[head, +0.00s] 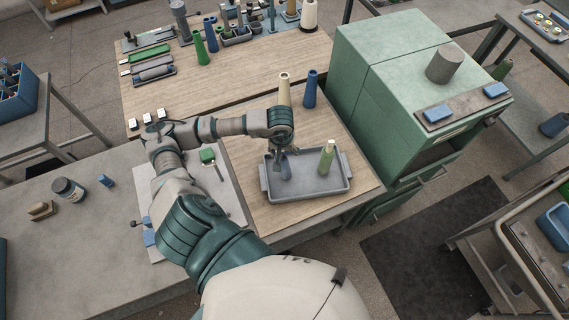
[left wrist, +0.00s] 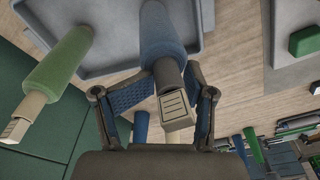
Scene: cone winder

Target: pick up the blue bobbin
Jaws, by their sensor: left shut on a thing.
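The blue bobbin (head: 286,171) stands in the grey tray (head: 263,183) at its left part, partly hidden by my gripper in the head view. My left gripper (head: 287,153) comes down over it from above. In the left wrist view the blue bobbin (left wrist: 161,35) lies between the two fingers of my left gripper (left wrist: 169,78), which are shut on it near its pale, square-ended tip. I cannot tell whether its base is clear of the tray floor. My right gripper is not in view.
A green bobbin (head: 326,158) stands in the same tray, right of the blue one, and also shows in the left wrist view (left wrist: 62,62). A cream cone (head: 284,90) and another blue cone (head: 310,90) stand behind the tray. A green cabinet (head: 385,90) stands to the right.

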